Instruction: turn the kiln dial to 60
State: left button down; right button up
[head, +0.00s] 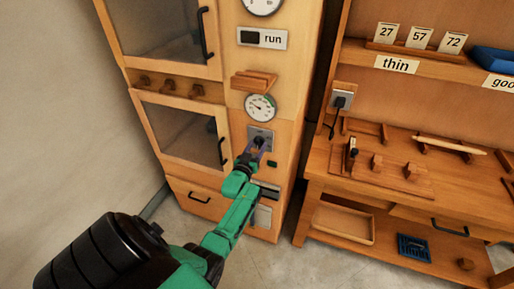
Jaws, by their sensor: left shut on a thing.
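The kiln (291,75) is a tall wooden cabinet with two dark-windowed doors on its left side and a control column on its right. A dark dial (258,141) sits on a grey plate (262,132) below a round white gauge (260,107). My left gripper (260,145) is at the dial with its fingers shut on it. The fingers partly hide the dial, and I cannot read its setting. The gauge needle is too small to read. My right gripper is not in view.
A small wooden shelf (254,81) juts out above the gauge, under a "run" sign (262,38). A workbench (400,165) with tools stands close on the right. Some grey floor (290,262) is clear in front.

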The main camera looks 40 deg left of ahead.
pick_arm(q)
jog(key=shift+m, duration=0.6)
jog(key=shift+c, duration=1.4)
grip_release()
jog(key=v, duration=1.4)
jog(key=shift+s, duration=0.25)
jog(key=shift+d, duration=0.1)
